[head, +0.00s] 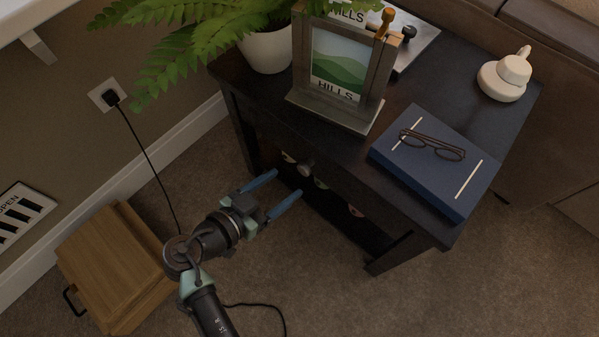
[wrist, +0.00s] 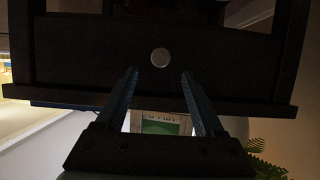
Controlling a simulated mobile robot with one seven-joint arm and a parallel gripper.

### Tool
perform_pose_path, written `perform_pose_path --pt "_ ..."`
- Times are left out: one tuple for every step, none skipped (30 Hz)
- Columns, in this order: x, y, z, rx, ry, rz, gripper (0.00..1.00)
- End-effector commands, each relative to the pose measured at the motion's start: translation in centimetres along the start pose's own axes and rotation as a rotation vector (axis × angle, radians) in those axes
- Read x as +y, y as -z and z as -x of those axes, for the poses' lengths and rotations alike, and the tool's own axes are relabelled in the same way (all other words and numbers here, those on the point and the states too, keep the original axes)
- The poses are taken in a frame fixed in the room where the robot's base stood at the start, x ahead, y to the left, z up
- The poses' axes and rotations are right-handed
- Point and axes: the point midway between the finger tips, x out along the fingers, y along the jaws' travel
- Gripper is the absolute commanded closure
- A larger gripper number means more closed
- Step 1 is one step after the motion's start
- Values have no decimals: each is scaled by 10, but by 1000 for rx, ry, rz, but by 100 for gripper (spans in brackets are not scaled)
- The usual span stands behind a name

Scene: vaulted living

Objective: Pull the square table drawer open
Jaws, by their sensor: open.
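The square table (head: 482,120) is dark, nearly black, and stands at the upper right of the head view. Its drawer front (wrist: 215,58) is a plain dark panel in the wrist view, with a small round knob (wrist: 160,57) at its middle. The knob also shows in the head view (head: 307,166), sticking out from the table's side. The drawer looks shut. My gripper (head: 287,183) is open and empty, with its blue fingers pointing at the knob. In the wrist view the fingertips (wrist: 159,75) lie either side of the knob's line, seemingly short of it.
On the tabletop are a picture frame (head: 340,65), a potted fern (head: 267,50), a blue book (head: 420,175) with glasses (head: 432,145), and a white object (head: 503,80). A wooden box (head: 110,262) stands on the carpet left of my arm. A cord (head: 150,160) hangs from the wall socket.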

Motion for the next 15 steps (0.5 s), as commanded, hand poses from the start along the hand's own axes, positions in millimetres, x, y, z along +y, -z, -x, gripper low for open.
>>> perform_pose_path --pt "0 -3 -13 1 -2 -3 30" --pt "0 -3 -19 1 -1 -2 30" --pt "0 -3 -27 1 -2 -1 30" --pt "0 -3 -32 1 -1 -1 30" --pt "0 -2 -37 1 -1 -2 30" --pt "0 -2 -44 1 -1 -3 30" --pt "0 -2 -48 0 0 -2 30" --pt "0 -2 -52 0 0 -1 30" --pt "0 -2 -56 0 1 0 30" --pt "0 -2 -59 0 0 -1 30" --pt "-1 -1 -61 0 1 -1 30" --pt "-1 -1 -64 0 2 -1 30" --pt "-1 0 -65 0 2 -1 30" --pt "-1 0 -66 0 3 -1 30" --pt "-1 0 -67 -1 2 -1 30"
